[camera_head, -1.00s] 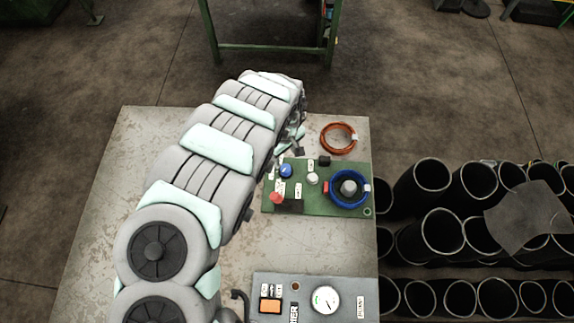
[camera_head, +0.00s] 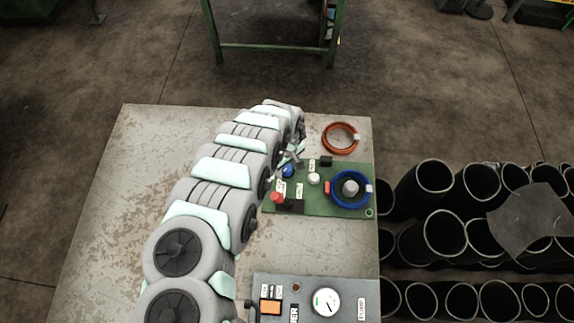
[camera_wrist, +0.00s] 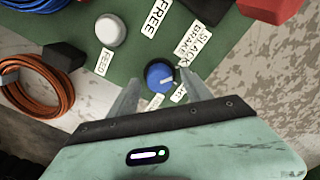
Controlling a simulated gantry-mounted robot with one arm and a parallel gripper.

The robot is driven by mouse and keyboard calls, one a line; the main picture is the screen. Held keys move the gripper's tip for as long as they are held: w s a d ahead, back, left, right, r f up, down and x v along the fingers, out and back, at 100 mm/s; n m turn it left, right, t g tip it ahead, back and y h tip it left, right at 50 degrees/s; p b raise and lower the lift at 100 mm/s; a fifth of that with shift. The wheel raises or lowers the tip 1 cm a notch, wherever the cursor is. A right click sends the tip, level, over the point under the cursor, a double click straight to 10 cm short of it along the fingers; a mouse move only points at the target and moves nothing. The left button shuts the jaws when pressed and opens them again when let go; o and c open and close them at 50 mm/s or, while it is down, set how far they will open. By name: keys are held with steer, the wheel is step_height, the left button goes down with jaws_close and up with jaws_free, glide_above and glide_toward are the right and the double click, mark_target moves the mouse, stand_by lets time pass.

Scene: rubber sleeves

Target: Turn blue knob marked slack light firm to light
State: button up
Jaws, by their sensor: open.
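The blue knob (camera_wrist: 159,76) sits on the green panel (camera_wrist: 125,65) and carries a white pointer line. A label reading SLACK (camera_wrist: 200,36) stands beside it; other small labels near it are partly hidden by my fingers. In the wrist view my gripper (camera_wrist: 160,80) is open, with one finger on each side of the knob and a gap to each. I cannot tell whether the fingertips reach down to its height. In the head view the blue knob (camera_head: 288,170) shows at the panel's left part, just below my gripper (camera_head: 293,160).
A white knob (camera_head: 313,179), a red button (camera_head: 277,197), a black block (camera_head: 326,161) and a blue coil (camera_head: 350,203) are on the panel. An orange coil (camera_head: 340,138) lies behind it. A grey gauge box (camera_head: 345,290) stands in front. The table's left side is clear.

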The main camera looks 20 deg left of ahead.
steer(key=shift+c, duration=0.6)
jaws_close()
steer(key=shift+m, duration=0.3)
steer(key=m+p, duration=0.1)
steer(key=m, duration=0.3)
steer(key=shift+r+m+p, duration=0.1)
steer(key=shift+m+p, duration=0.2)
steer(key=shift+m, duration=0.1)
steer(key=m, duration=0.5)
steer(key=shift+p, duration=0.4)
steer(key=shift+m, duration=0.3)
steer(key=shift+o, duration=0.6)
jaws_free()
